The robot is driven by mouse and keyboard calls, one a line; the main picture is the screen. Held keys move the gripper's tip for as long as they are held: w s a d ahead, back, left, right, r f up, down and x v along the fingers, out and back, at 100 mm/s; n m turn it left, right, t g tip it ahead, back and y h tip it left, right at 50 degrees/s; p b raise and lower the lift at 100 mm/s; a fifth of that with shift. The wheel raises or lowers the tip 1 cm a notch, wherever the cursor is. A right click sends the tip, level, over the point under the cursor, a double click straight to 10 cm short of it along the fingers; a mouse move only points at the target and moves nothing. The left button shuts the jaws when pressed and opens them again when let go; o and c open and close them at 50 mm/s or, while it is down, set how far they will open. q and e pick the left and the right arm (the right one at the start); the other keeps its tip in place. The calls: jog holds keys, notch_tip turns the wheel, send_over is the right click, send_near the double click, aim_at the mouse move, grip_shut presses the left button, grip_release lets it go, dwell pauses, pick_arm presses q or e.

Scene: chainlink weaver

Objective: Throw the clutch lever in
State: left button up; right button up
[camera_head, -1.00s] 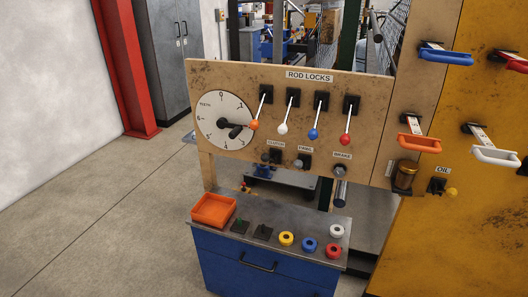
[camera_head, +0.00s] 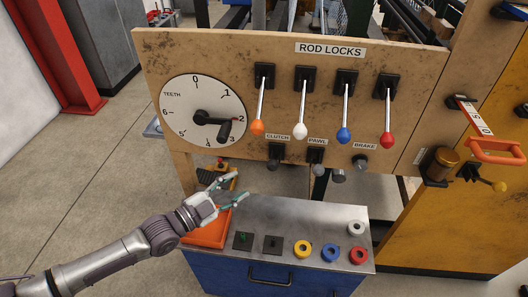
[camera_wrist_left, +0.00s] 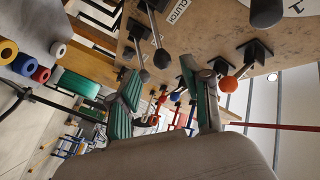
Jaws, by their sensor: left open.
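The clutch lever (camera_head: 274,156) is a short lever with a dark knob under the CLUTCH label, low on the tan panel (camera_head: 180,58). In the left wrist view its dark knob (camera_wrist_left: 161,59) seems to hang near the CLUTCH label, beyond the fingers. My left gripper (camera_head: 238,186) is open and empty, with teal finger pads. It is below and left of the clutch lever in the head view, apart from it, over the orange tray. The open fingers also show in the left wrist view (camera_wrist_left: 162,88). My right gripper is out of view.
The pawl lever (camera_head: 315,157) and brake lever (camera_head: 360,163) are right of the clutch. Rod-lock levers with orange, white, blue and red knobs hang above. A dial (camera_head: 178,95) is at upper left. The orange tray (camera_head: 205,241) and coloured rings sit on the cabinet top (camera_head: 300,215).

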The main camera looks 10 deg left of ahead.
aim_at(273, 163)
pick_arm(q)
jog(key=p+x, duration=0.1)
jog(key=x, duration=1.1)
jog(key=shift+d+r, duration=0.1)
jog(key=shift+d, duration=0.1)
jog(key=shift+w+d, duration=0.25)
jog(key=shift+w, duration=0.05)
jog(key=shift+c, duration=1)
grip_shut()
jog(key=shift+w, duration=0.1)
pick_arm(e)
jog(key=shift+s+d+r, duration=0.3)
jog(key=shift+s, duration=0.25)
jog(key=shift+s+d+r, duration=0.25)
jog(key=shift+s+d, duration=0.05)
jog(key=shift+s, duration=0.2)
